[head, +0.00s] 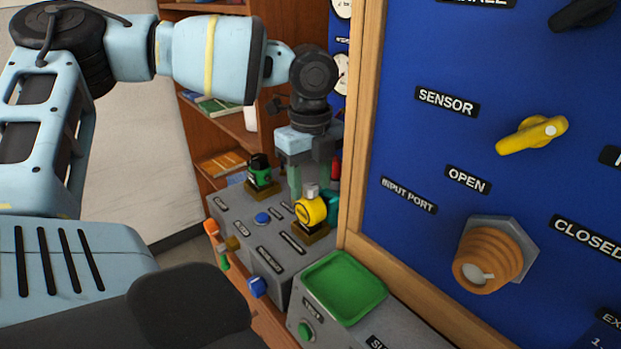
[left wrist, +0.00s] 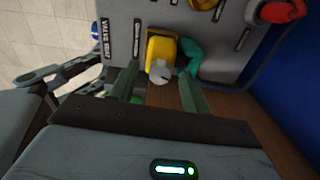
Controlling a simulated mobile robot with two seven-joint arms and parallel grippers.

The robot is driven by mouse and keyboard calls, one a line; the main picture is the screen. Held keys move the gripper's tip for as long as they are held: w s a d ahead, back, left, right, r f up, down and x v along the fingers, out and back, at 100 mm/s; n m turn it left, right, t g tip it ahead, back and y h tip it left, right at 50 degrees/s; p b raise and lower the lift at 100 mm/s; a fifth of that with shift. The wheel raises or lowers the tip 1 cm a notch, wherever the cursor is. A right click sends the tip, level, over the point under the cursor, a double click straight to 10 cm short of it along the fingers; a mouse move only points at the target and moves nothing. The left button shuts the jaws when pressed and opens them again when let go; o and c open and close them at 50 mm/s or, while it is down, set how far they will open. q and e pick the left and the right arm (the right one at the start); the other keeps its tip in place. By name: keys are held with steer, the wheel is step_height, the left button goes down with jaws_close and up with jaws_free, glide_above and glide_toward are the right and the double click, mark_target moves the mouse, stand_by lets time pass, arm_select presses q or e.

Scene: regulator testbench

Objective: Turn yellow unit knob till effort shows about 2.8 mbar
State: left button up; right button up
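The yellow unit (head: 311,211) stands on the grey bench panel, with a pale grey knob (head: 312,190) on it. In the left wrist view the yellow unit (left wrist: 161,48) and its knob (left wrist: 160,72) lie in line with the space between my fingers. My left gripper (head: 307,178) is open and empty, close to the knob in the head view. In the left wrist view its two green fingers (left wrist: 159,92) show apart, with gaps on both sides of the knob. I see no contact. My right gripper is out of view. No effort reading is legible.
A teal part (head: 332,206) stands right beside the yellow unit. A green unit (head: 259,168) and a red part (head: 335,170) are nearby. A green tray (head: 343,286) sits in front. The wood-framed blue panel (head: 440,150) rises close on the right.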

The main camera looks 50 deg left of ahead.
mark_target(311, 186)
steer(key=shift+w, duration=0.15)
arm_select(q)
steer(key=shift+r, duration=0.1)
steer(key=shift+r, duration=0.25)
step_height(311, 186, up, 7)
steer(key=shift+r, duration=0.1)
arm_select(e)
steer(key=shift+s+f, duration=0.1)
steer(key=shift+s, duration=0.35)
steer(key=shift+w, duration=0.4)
